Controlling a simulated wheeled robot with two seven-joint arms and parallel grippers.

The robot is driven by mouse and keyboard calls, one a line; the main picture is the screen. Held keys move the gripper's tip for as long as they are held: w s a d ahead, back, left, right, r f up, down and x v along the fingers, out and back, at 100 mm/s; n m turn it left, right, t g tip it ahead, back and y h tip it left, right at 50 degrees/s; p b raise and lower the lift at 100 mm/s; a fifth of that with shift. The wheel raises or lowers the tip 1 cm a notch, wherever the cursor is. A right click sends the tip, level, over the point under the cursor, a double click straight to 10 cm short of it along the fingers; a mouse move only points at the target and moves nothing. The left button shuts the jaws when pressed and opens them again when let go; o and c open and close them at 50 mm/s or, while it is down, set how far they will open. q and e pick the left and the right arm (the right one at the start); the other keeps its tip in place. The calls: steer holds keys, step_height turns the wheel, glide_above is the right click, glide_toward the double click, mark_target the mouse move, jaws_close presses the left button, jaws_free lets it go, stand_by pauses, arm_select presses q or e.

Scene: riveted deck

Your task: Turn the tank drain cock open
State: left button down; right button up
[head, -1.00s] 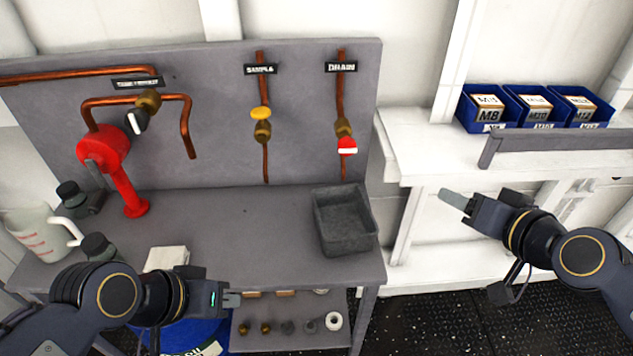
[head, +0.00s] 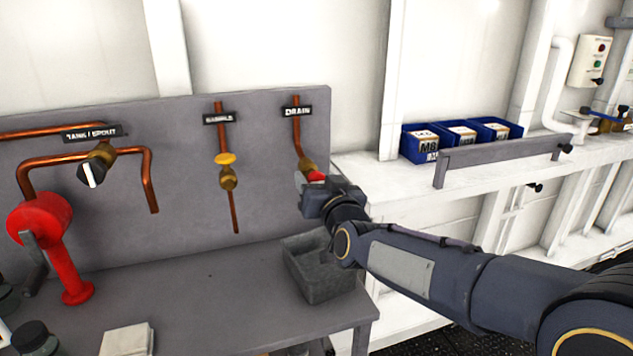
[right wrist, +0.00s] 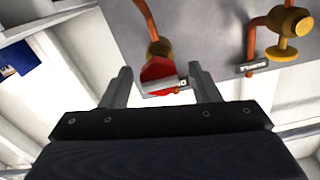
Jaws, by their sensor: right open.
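The drain cock is a brass body (head: 305,167) with a red handle (head: 316,176) on a copper pipe below the DRAIN label (head: 297,112). My right gripper (head: 309,186) is at the cock and partly hides it. In the right wrist view, my right gripper (right wrist: 160,86) is open, and the red handle (right wrist: 157,70) with its pale bar shows between and just beyond the fingertips. I cannot tell whether a finger touches it. My left gripper is out of view.
The sample cock (head: 227,170) with a yellow handle is left of the drain. A grey tray (head: 296,277) stands on the bench below. The tank/spout valve (head: 97,163) and red pump (head: 45,222) are farther left. Blue bins (head: 424,158) sit on the right shelf.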

steer(key=shift+w+a, duration=0.1)
steer(key=shift+w, duration=0.2)
steer(key=c, duration=1)
